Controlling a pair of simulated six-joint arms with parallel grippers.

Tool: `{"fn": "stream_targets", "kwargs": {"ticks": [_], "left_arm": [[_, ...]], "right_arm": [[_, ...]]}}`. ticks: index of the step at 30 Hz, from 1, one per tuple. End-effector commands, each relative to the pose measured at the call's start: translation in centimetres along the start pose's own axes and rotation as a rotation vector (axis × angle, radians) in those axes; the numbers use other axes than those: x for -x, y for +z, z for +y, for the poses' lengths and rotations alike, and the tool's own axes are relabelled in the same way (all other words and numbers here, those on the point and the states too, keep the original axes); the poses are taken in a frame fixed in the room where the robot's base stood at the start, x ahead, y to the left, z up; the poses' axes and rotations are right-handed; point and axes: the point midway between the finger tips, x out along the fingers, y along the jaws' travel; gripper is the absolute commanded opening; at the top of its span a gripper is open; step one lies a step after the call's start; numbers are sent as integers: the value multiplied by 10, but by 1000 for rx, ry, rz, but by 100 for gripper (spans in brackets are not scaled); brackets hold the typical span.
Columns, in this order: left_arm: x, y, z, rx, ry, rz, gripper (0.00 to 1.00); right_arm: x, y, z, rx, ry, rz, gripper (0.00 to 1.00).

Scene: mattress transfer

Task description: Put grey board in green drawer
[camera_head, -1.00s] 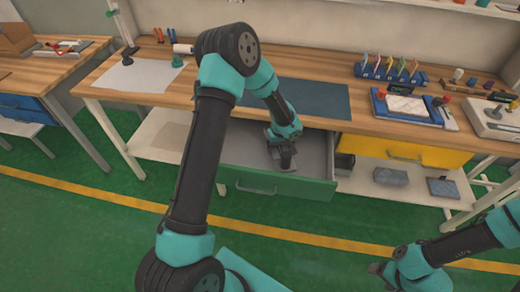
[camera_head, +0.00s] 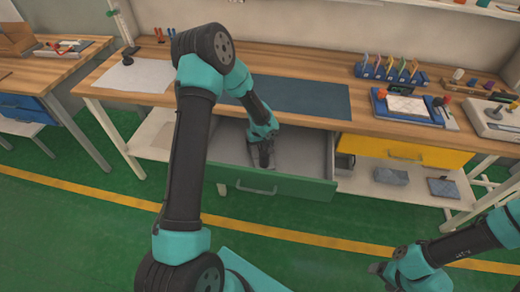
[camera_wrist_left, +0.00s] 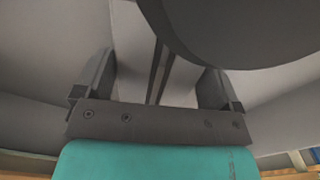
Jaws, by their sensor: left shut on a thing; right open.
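The green drawer (camera_head: 305,188) stands pulled out under the workbench, its grey inside visible. My left gripper (camera_head: 262,166) is inside it near the front wall, pointing down. My right gripper (camera_head: 382,268) is open and low at the lower right, away from the drawer.
The wooden bench (camera_head: 370,125) bears a dark blue mat (camera_head: 300,97), a tool rack (camera_head: 390,70) and a blue tray (camera_head: 408,107). A yellow drawer (camera_head: 400,150) is on the right. The drawer's right half looks clear.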

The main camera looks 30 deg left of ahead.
Motion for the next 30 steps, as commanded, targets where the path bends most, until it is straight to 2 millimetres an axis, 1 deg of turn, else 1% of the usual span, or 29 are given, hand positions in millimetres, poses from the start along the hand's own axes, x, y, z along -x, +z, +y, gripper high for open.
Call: {"fn": "stream_targets", "kwargs": {"ticks": [1,4,17,18,21,30], "left_arm": [[-8,0,-1,-1,-2,-2,54],[-17,0,0,-1,0,0,54],[-22,0,0,-1,0,1,54],[-23,0,0,-1,0,0,91],[-22,0,0,-1,0,1,100],[-20,0,0,0,1,1,100]], "right_arm": [[0,0,0,0,0,0,73],[0,0,0,0,0,0,73],[0,0,0,0,0,0,73],[0,0,0,0,0,0,73],[0,0,0,0,0,0,73],[0,0,0,0,0,0,73]]}}
